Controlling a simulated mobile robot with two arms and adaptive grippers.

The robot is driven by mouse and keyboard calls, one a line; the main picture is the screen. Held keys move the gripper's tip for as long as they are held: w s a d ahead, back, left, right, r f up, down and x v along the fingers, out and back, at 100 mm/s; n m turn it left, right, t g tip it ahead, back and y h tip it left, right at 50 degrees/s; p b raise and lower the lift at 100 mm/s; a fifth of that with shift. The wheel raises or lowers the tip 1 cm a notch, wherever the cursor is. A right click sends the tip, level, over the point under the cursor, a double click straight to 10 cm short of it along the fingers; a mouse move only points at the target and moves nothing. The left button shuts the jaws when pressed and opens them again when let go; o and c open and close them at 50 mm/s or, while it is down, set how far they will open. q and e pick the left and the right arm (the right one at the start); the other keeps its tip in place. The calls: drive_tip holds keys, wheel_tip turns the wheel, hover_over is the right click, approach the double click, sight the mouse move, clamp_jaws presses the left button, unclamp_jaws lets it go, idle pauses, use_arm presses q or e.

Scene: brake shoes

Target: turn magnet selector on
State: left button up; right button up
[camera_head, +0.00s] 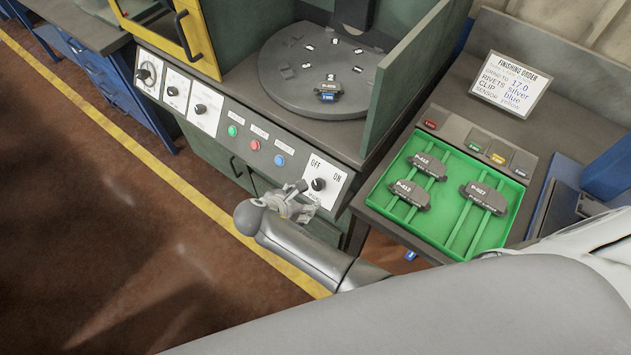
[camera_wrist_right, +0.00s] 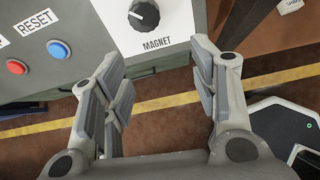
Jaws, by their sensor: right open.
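The magnet selector (camera_head: 318,184) is a black round knob on a white plate marked OFF and ON, at the right end of the machine's front panel. In the right wrist view the knob (camera_wrist_right: 144,15) shows at the top above the word MAGNET, with a white pointer line tilted toward the upper left. My right gripper (camera_head: 300,194) is just in front of and below the knob in the head view. In the right wrist view its fingers (camera_wrist_right: 160,75) are spread apart and empty, with the knob beyond them. My left gripper is not in view.
The panel also has green, red and blue buttons (camera_head: 255,145) and more dials (camera_head: 200,109). A round table (camera_head: 300,85) holds a brake shoe. A green tray (camera_head: 462,165) with brake shoes stands at right, below an order card (camera_head: 510,83). Open floor lies at left.

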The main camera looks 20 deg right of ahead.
approach(317, 184)
drive_tip(key=a, duration=0.1)
drive_tip(key=shift+n+h, duration=0.3)
drive_tip(key=shift+n, duration=0.1)
drive_tip(key=x, duration=1)
drive_tip(key=shift+s+d, duration=0.1)
drive_tip(key=shift+s, duration=0.05)
drive_tip(key=shift+c, duration=0.4)
drive_tip(key=c, duration=1)
